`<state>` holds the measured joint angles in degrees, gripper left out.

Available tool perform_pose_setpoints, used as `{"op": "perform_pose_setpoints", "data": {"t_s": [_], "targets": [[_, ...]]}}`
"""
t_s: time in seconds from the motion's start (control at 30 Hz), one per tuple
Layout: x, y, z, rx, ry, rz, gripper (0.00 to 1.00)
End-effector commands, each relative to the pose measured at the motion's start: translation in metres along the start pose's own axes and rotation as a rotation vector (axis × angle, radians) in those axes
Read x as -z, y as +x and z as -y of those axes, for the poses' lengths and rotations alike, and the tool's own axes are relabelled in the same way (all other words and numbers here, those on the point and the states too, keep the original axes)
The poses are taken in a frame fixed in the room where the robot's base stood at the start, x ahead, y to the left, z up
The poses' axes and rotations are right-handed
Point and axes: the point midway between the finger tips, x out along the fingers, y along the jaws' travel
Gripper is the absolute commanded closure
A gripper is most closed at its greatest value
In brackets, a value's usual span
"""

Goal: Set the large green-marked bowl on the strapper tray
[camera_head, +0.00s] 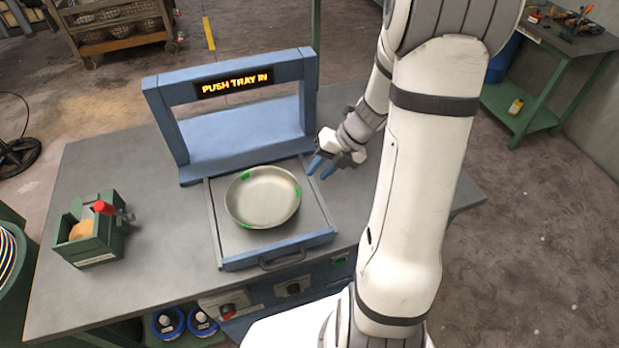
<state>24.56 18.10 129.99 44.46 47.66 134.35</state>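The large metal bowl (263,199) with green marks on its rim sits upright on the strapper tray (230,247). The tray is pulled out in front of the blue strapper frame (166,122), whose display (234,82) reads "PUSH TRAY IN". My gripper (320,170) is to the right of the bowl, apart from it, near the tray's right edge. Its two blue fingers show a gap between them and hold nothing. The tray's front has a dark handle (282,259).
A green box (92,243) with a red-handled tool and tan contents stands on the left of the grey table (140,296). Free table surface lies between box and tray. My arm covers much of the right side. A green side table (560,42) stands behind right.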

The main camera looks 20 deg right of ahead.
Motion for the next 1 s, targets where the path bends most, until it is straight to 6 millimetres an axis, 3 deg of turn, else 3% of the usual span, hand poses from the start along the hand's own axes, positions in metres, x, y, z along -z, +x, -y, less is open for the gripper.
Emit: {"op": "perform_pose_setpoints", "data": {"t_s": [0.17,0.27,0.37,0.6,0.8,1.0], "targets": [[0.003,-0.013,-0.004,0.009,-0.060,-0.002,0.75],[0.011,-0.021,-0.017,0.036,-0.261,-0.012,0.75],[0.025,-0.034,-0.035,0.083,-0.604,-0.037,0.75],[0.070,-0.068,-0.073,0.207,-1.581,-0.173,0.75],[0.107,-0.095,-0.092,0.295,-2.365,-0.378,0.75],[0.136,-0.117,-0.099,0.345,-2.993,-0.659,0.75]]}}
